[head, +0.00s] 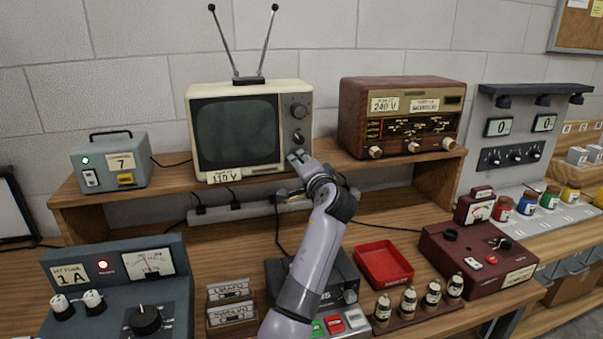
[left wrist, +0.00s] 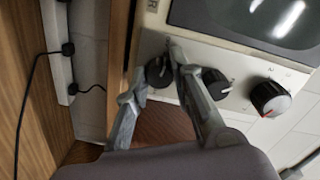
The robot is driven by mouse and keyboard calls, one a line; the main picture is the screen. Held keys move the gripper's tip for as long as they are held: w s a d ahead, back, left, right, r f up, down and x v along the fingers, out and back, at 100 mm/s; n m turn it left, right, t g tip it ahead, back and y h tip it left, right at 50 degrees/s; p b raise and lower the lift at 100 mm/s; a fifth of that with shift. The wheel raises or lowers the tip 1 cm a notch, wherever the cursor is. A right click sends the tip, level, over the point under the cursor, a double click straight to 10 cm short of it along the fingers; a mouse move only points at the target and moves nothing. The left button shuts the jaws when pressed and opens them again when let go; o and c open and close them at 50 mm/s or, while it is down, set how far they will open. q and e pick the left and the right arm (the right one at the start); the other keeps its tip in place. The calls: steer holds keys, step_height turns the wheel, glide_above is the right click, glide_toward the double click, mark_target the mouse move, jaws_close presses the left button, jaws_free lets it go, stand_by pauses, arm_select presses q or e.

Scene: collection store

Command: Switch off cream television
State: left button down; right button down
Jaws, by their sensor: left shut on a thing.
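The cream television (head: 248,87) stands on the wooden shelf, its screen dark with a greenish tint and a 110 V label below it. Two dark knobs show on its right-hand panel in the head view, an upper knob (head: 299,112) and a middle knob (head: 298,138). My left gripper (head: 299,158) is at the panel's lower end and hides what is there. In the left wrist view, its fingers are shut on the lowest knob (left wrist: 158,73). The middle knob (left wrist: 217,84) and the largest knob (left wrist: 269,98), which has a red mark, are clear of the fingers. My right gripper is not in view.
A brown radio (head: 402,118) stands right of the television, and a grey box (head: 112,160) with a green lamp stands left. A power strip (head: 235,213) with cables runs below the shelf. A red tray (head: 384,264) and small bottles are on the bench.

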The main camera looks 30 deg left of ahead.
arm_select(q)
steer(key=shift+f+n+b, duration=0.15)
steer(key=shift+n+b, duration=0.35)
steer(key=shift+n, duration=0.3)
steer(key=c, duration=1.4)
jaws_free()
steer(key=shift+o, duration=0.2)
steer(key=shift+s+d, duration=0.1)
steer(key=v, duration=1.1)
steer(key=shift+s+d, duration=0.3)
